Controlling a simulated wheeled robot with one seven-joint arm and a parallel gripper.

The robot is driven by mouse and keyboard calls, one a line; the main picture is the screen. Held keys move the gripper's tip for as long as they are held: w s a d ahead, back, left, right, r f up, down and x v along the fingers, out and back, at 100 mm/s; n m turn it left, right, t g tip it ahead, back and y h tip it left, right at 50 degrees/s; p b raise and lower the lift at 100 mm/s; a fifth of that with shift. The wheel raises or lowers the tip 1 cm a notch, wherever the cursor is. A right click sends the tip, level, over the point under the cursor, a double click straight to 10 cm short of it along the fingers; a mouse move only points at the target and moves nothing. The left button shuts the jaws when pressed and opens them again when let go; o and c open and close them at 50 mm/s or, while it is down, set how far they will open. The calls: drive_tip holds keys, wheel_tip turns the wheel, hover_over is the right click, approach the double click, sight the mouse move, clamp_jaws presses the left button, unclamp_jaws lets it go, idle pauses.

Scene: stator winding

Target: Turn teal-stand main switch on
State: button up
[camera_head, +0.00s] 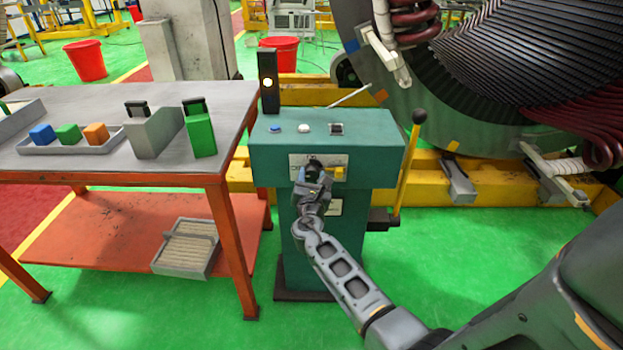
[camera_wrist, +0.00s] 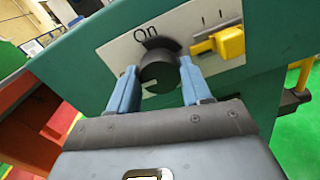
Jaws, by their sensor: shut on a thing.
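The teal stand (camera_head: 268,152) stands in the middle of the head view, with a light plate on its front face. The main switch is a round black knob (camera_wrist: 160,72) on that plate in the wrist view, with the word "On" printed above it. My gripper (camera_wrist: 158,82) has its two blue fingers on either side of the knob and is shut on it. In the head view my gripper (camera_head: 314,182) is at the stand's front and hides most of the knob. The way the knob's pointer faces is not clear.
A yellow lever (camera_wrist: 228,42) sits right of the knob on the same plate. A tall yellow-handled lever (camera_head: 406,170) with a black ball rises at the stand's right side. An orange-legged table (camera_head: 90,180) stands close on the left.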

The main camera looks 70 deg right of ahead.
drive_tip(key=shift+f, duration=0.15)
drive_tip(key=m+b, duration=0.4)
drive_tip(key=shift+f, duration=0.15)
drive_tip(key=m+b, duration=0.3)
drive_tip(key=m, duration=0.1)
drive_tip(key=shift+m+b, duration=0.3)
drive_tip(key=shift+b, duration=0.1)
drive_tip(key=m+b, duration=0.4)
drive_tip(key=m, duration=0.1)
drive_tip(key=shift+b, duration=0.3)
drive_tip(key=shift+m+b, duration=1.45)
drive_tip(key=shift+m, duration=0.55)
drive_tip(key=shift+r, duration=0.2)
drive_tip(key=o, duration=1.1)
drive_tip(key=shift+c, duration=0.2)
